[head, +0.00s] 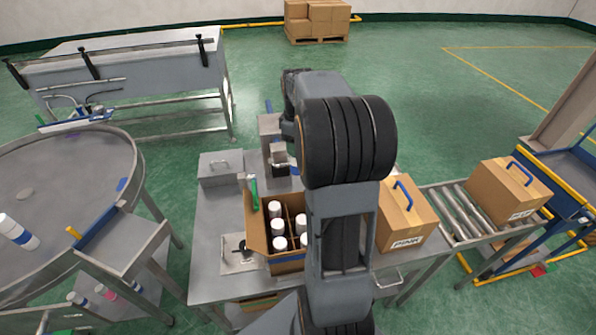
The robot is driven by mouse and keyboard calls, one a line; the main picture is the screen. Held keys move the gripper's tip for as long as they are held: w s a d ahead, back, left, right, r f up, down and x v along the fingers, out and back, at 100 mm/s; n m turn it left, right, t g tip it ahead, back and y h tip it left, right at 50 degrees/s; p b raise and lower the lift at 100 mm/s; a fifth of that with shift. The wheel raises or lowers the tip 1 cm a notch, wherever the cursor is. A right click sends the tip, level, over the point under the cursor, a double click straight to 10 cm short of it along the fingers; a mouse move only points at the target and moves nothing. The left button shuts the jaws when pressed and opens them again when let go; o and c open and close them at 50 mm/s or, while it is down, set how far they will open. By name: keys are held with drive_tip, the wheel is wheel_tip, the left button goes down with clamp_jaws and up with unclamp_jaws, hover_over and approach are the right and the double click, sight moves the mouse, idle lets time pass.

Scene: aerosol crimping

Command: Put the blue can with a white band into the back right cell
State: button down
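A white and blue can (18,232) shows at the left edge, on the round metal table (70,215), and looks tilted. I cannot tell whether it is the blue can with a white band. An open cardboard box (287,264) with dividers stands on the metal workbench. Several white-topped cans (280,243) stand in its cells. My arm covers the right side of the box, so the back right cell is not clearly seen.
A closed carton (402,225) with a blue handle stands right of my arm, and another (507,190) sits on the roller conveyor (455,213). A grey metal box (220,168) is at the bench's back left. Several small cans (105,291) are low at left.

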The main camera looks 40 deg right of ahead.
wheel_tip(320, 180, down, 11)
drive_tip(key=b, duration=0.3)
drive_tip(key=shift+f, duration=0.15)
drive_tip(key=shift+s+f+b, duration=0.1)
drive_tip(key=shift+f+b, duration=3.85)
drive_tip(key=shift+f, duration=1.2)
drive_tip(key=shift+c, duration=2.3)
unclamp_jaws()
wheel_tip(320, 180, up, 14)
drive_tip(key=shift+f+b, duration=0.1)
drive_tip(key=shift+b, duration=0.2)
